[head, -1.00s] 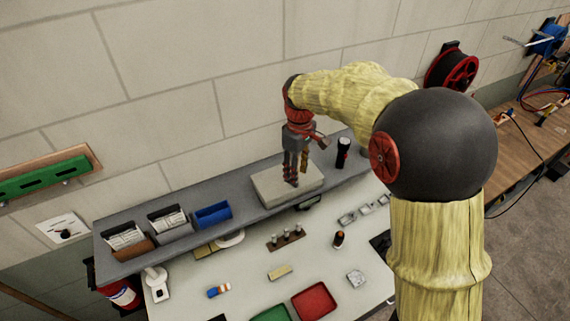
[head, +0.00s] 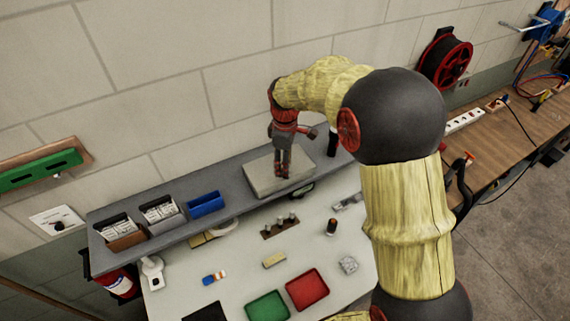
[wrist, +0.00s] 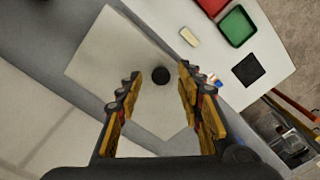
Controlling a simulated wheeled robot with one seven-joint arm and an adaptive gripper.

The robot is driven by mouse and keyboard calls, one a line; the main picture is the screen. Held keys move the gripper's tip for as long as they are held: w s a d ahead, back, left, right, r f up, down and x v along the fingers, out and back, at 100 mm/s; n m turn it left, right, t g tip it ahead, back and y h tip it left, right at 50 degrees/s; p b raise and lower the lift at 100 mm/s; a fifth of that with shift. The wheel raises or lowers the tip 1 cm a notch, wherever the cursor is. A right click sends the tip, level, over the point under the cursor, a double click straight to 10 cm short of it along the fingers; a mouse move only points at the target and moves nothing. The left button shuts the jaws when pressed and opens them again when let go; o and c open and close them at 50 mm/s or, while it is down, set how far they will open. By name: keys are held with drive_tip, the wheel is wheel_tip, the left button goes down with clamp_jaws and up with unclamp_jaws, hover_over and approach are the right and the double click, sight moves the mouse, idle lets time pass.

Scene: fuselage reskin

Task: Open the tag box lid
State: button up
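The tag box (head: 262,181) is a flat pale grey box on the grey shelf against the wall, with its lid lying flat on top. In the wrist view the pale lid (wrist: 105,60) has a round black knob (wrist: 160,75) near its middle. My gripper (head: 282,173) points down over the box in the head view and hides the knob there. In the wrist view my gripper (wrist: 157,78) is open, with its two fingers on either side of the knob's line and nothing between them but the knob below or level with the tips; contact cannot be told.
Left on the shelf stand card bins (head: 163,211) and a blue bin (head: 206,204). A dark flashlight (head: 332,143) stands close right of the box. Below, the white bench holds a red tray (head: 307,289), a green tray (head: 267,306) and small parts.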

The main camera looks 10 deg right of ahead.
drive_tip(key=shift+s+f, duration=0.1)
drive_tip(key=shift+f, duration=0.2)
drive_tip(key=shift+c, duration=0.4)
clamp_jaws()
idle(0.5)
